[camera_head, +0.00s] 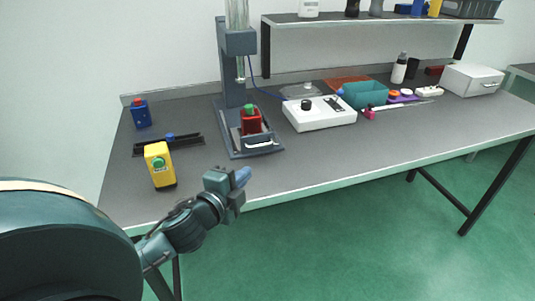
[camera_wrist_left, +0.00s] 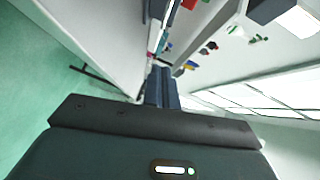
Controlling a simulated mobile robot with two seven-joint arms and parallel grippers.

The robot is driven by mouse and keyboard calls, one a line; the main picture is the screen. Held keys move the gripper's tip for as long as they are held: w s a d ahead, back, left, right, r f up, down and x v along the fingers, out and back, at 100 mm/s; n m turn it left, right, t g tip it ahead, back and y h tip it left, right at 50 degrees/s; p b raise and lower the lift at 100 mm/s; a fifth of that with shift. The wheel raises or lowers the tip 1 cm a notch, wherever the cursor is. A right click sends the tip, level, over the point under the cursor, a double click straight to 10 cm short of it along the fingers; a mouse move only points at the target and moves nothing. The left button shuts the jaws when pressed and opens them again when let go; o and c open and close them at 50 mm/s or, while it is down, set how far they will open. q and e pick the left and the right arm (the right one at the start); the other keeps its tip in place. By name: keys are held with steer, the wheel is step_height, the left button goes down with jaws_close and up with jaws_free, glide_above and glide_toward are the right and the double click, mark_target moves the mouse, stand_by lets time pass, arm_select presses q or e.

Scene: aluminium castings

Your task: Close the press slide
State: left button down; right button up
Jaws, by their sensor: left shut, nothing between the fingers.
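The press (camera_head: 238,45) is a dark blue-grey column on a flat base near the back of the grey bench. Its slide (camera_head: 262,147) sits low at the front of the base, with a red block with a green top (camera_head: 250,121) standing on it under the press head. How far the slide is out is hard to tell. My left gripper (camera_head: 242,177) is shut and empty, at the bench's front edge, in front of and below the press. Its closed fingers (camera_wrist_left: 162,88) also show in the left wrist view. My right gripper is not in view.
A yellow container (camera_head: 159,168), a dark rail (camera_head: 182,143) and a blue container (camera_head: 141,114) stand left of the press. A white control box (camera_head: 320,114) is close to its right. Further right are a teal bin (camera_head: 366,95) and a white box (camera_head: 473,80). The front right bench is clear.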

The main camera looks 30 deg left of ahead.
arm_select(q)
steer(key=shift+w+a, duration=0.1)
steer(key=shift+w, duration=0.2)
steer(key=w, duration=0.6)
steer(key=w+a+f+p, duration=0.1)
steer(key=w, duration=0.1)
steer(key=shift+w+f, duration=0.1)
steer(key=shift+w, duration=0.3)
steer(key=shift+w+a+f, duration=0.25)
steer(key=shift+w+a, duration=0.3)
steer(key=shift+w, duration=0.05)
steer(key=shift+w+a+f, duration=0.25)
steer(key=shift+w+a, duration=0.3)
steer(key=shift+w+a+f, duration=0.1)
steer(key=shift+w+a, duration=0.2)
steer(key=shift+a, duration=0.05)
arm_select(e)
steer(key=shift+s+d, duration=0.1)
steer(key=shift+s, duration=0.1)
